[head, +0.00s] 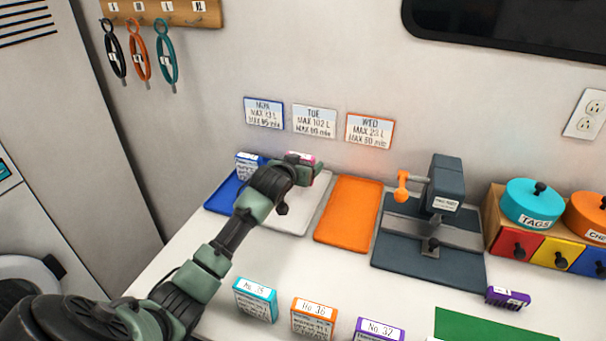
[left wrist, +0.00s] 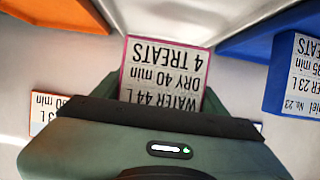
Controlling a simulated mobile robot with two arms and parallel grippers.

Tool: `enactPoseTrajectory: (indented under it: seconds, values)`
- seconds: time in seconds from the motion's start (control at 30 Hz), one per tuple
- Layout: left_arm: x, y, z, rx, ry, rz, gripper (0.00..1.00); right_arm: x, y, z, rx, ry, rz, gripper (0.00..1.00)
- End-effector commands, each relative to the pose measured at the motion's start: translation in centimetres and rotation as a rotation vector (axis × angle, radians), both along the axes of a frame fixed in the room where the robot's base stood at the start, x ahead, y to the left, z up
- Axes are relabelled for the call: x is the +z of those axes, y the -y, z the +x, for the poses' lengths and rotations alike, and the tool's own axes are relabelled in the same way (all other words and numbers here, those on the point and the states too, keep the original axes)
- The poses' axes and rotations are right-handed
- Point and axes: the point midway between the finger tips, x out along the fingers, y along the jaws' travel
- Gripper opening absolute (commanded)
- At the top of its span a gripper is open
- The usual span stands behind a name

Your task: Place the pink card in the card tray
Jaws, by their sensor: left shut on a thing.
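My left gripper (head: 303,170) is shut on the pink card (head: 300,157) above the far part of the white tray (head: 318,208). In the left wrist view the pink-edged card (left wrist: 160,75) shows between the fingers (left wrist: 160,115), its print upside down: water 44 L, dry 40 min, 4 treats. The white tray (left wrist: 165,18) lies beyond it. I cannot tell whether the card touches the tray. A blue tray (head: 220,194) lies left of the white one and an orange tray (head: 348,212) right of it. My right gripper is not in view.
A blue card (head: 247,168) stands at the blue tray's far end. Wall signs (head: 315,121) hang behind the trays. A dark press with an orange handle (head: 430,215) stands to the right. Several cards, including a teal one (head: 255,300), stand at the front.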

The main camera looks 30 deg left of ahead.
Motion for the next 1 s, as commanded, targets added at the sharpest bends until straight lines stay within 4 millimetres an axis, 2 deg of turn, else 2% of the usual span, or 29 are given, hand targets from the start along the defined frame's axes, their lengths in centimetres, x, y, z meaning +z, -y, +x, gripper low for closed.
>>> enactPoseTrajectory:
  seconds: [0.1,0.2,0.63,0.67,0.7,0.73,1.0]
  values:
    - [-2.1,0.0,-0.1,0.001,-0.005,0.000,0.32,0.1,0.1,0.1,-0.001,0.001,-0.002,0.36]
    - [-3.2,0.0,0.0,0.000,-0.003,0.000,0.32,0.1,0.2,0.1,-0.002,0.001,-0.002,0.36]
    - [-3.9,0.0,0.0,0.000,-0.002,0.000,0.32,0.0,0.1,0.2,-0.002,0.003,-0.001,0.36]
    - [-3.8,0.0,0.0,0.000,-0.002,0.000,0.81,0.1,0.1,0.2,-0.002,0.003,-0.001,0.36]
    - [-3.8,0.0,0.0,0.000,-0.002,0.000,0.92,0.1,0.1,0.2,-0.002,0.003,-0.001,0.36]
    - [-3.8,0.0,0.0,0.000,-0.002,0.000,0.94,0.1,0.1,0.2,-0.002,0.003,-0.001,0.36]
    - [-3.7,0.0,0.0,0.000,-0.002,0.000,0.94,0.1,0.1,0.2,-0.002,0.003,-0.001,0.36]
